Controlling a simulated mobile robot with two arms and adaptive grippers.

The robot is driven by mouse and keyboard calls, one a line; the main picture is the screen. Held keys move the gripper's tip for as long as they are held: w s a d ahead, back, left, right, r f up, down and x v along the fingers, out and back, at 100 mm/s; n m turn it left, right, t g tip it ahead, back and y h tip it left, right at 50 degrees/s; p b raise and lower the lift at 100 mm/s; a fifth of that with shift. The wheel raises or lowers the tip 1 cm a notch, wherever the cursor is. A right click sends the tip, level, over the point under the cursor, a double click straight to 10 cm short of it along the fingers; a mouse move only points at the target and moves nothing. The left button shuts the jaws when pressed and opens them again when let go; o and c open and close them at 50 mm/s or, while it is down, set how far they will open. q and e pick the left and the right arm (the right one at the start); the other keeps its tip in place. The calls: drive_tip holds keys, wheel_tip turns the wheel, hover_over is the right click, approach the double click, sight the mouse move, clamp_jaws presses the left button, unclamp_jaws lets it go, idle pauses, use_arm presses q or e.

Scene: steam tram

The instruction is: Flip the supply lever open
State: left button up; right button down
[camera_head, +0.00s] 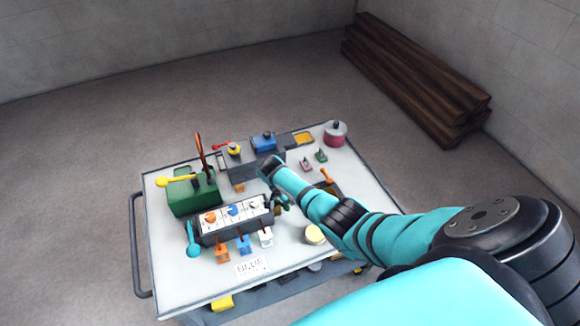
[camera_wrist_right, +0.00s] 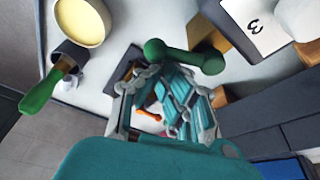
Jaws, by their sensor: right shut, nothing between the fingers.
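My right gripper (camera_head: 281,203) reaches over the cart from the right, low over the middle of the top, right of the panel with picture cards. In the right wrist view the gripper (camera_wrist_right: 160,80) is shut and empty. A green lever with round ends (camera_wrist_right: 185,56) lies just beyond its fingertips; I cannot tell whether they touch. Other levers are a yellow-knobbed one (camera_head: 175,181) on a green box (camera_head: 193,195), a teal one (camera_head: 193,240) and a red one (camera_head: 222,146). No readable label tells which is the supply lever. My left gripper is not in view.
The grey cart top (camera_head: 172,275) is crowded. A pale yellow round pot (camera_head: 314,234) stands close to my right arm and also shows in the wrist view (camera_wrist_right: 82,20). Wooden beams (camera_head: 415,80) lie along the far wall.

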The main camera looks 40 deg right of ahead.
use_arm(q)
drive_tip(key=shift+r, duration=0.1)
use_arm(e)
drive_tip(key=m, duration=0.1)
drive_tip(key=a+m+g, duration=0.1)
drive_tip(key=m, duration=0.1)
drive_tip(key=shift+s+a, duration=0.25)
drive_tip(key=shift+s, duration=0.15)
drive_tip(key=shift+a, duration=0.15)
drive_tip(key=s+d, duration=0.1)
drive_tip(key=d, duration=0.3)
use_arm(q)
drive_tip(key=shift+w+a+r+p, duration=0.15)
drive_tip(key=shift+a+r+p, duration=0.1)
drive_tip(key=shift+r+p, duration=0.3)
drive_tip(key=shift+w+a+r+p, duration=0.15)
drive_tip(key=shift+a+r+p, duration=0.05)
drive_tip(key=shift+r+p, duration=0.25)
use_arm(e)
drive_tip(key=v, duration=0.9)
drive_tip(key=shift+w+a, duration=0.15)
drive_tip(key=shift+r, duration=0.15)
